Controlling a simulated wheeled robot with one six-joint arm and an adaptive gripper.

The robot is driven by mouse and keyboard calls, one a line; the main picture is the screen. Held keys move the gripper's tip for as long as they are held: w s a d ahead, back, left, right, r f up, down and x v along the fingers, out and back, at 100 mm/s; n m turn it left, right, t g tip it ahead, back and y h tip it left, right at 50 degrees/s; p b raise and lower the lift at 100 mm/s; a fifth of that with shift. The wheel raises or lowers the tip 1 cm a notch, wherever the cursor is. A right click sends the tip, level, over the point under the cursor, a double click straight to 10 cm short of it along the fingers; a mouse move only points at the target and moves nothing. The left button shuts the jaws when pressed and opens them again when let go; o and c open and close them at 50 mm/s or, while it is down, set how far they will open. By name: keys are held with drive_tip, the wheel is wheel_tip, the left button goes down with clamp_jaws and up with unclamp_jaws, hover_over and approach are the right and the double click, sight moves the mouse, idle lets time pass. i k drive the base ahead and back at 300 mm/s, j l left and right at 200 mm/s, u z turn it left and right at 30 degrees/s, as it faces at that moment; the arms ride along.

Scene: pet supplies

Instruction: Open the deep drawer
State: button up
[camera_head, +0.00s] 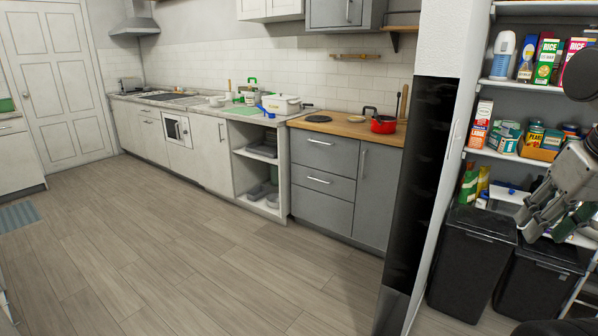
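A grey base cabinet stands in the middle of the view with a stack of drawers on its left side. The top drawer (325,157) has a bar handle and a tall front. The middle drawer (322,187) has a bar handle and a shorter front. The lowest front (322,211) shows no clear handle. All look shut, and I cannot tell which is the deep drawer. My gripper (527,220) is at the right edge, before the pantry shelves, far from the drawers. Its fingers look spread and empty.
A tall grey door (377,197) adjoins the drawers. A red pot (383,124) stands on the wooden worktop (345,127). A white wall end with a dark panel (424,190) separates the cabinet from the pantry bins (472,265). The wood floor (200,255) before the drawers is clear.

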sight(339, 155)
drive_tip(key=i+j+u, duration=0.3)
drive_tip(key=i+u, duration=0.2)
drive_tip(key=i+j+u, duration=0.2)
drive_tip(key=i+u, duration=0.25)
drive_tip(key=i+z, duration=0.15)
drive_tip(key=i, duration=0.5)
drive_tip(key=i+j+z, duration=0.1)
drive_tip(key=i, duration=0.5)
drive_tip(key=i+l+z, duration=0.1)
drive_tip(key=i+z, duration=0.3)
drive_tip(key=i, duration=0.15)
drive_tip(key=i+z, duration=0.4)
drive_tip(key=i+j+z, duration=0.4)
drive_tip(key=i, duration=0.2)
drive_tip(key=i+l, duration=0.05)
